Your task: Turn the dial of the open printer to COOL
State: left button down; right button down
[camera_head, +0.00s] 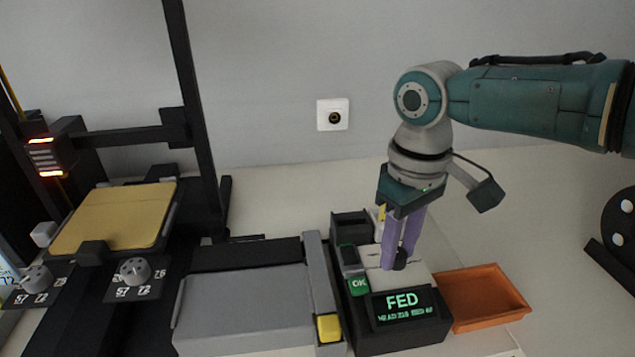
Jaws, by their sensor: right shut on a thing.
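The open-frame printer has a black gantry (190,90) and a gold bed (115,217) at the left. Two grey dials sit on its front: the left dial (36,277) and the right dial (134,270), each on a black plate with white numbers. I cannot read the word COOL on either. My right gripper (401,262) points down far to the right of these dials. Its purple fingers are shut on a small dark knob (400,264) at the top of a black box (400,340) whose green display reads FED. My left gripper is not in view.
A grey-lidded machine (245,305) with a yellow button (329,328) stands between printer and box. An orange tray (485,297) lies right of the box. A black spool (622,225) is at the right edge. A wall socket (333,115) is behind.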

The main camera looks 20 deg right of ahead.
aim_at(398, 253)
jog(key=n, duration=0.4)
jog(key=shift+n, duration=0.3)
jog(key=n, duration=0.3)
jog(key=shift+n, duration=0.3)
jog(key=n, duration=0.4)
jog(key=shift+b, duration=0.3)
jog(key=shift+n, duration=1.8)
jog(key=c, duration=0.5)
grip_release()
jog(key=shift+c, duration=0.2)
notch_tip(398, 253, up, 10)
jog(key=shift+p, duration=0.45)
